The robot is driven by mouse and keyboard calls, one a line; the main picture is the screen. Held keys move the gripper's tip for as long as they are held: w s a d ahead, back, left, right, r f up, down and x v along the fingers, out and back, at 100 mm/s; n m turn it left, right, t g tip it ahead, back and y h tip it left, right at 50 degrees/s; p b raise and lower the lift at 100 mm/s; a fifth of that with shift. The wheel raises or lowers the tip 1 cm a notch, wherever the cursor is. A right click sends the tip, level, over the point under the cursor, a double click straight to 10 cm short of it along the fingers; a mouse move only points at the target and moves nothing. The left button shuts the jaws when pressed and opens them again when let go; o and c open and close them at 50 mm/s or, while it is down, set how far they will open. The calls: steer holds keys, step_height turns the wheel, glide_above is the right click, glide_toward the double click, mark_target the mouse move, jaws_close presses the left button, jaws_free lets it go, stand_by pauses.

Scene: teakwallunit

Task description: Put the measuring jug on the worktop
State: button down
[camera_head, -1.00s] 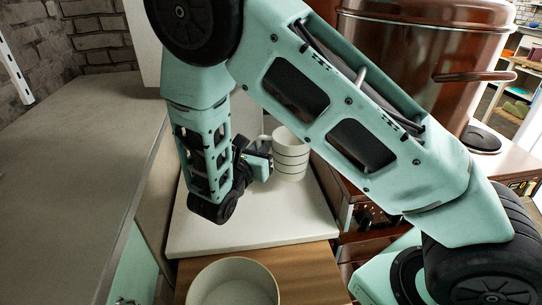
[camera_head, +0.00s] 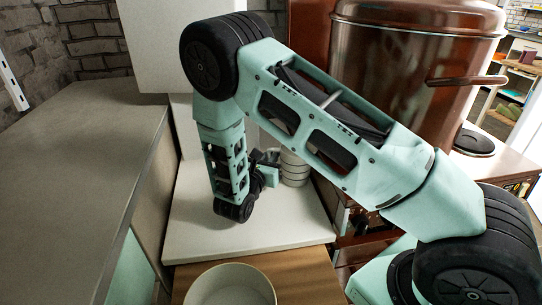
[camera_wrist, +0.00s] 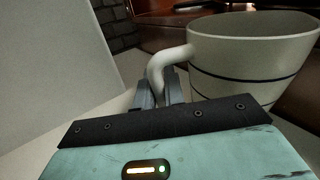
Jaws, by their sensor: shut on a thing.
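The measuring jug (camera_head: 294,168) is cream-white with thin dark rings around it. It is upright over the far right part of the pale worktop (camera_head: 255,228), partly hidden by my arm in the head view. I cannot tell whether its base touches the surface. In the wrist view the jug (camera_wrist: 245,65) fills the upper right, and its curved handle runs down between my fingers. My gripper (camera_wrist: 160,92) is shut on this handle, on the left side of the jug. It is small and partly hidden in the head view (camera_head: 270,172).
A cream round bowl (camera_head: 230,285) stands on the wooden surface in front. A large brown copper-like boiler (camera_head: 400,75) rises at the right. A grey counter (camera_head: 75,165) lies empty at the left, and a pale block (camera_head: 160,45) stands behind my arm.

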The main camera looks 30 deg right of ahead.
steer(key=shift+f, duration=0.15)
steer(key=c, duration=1.5)
jaws_free()
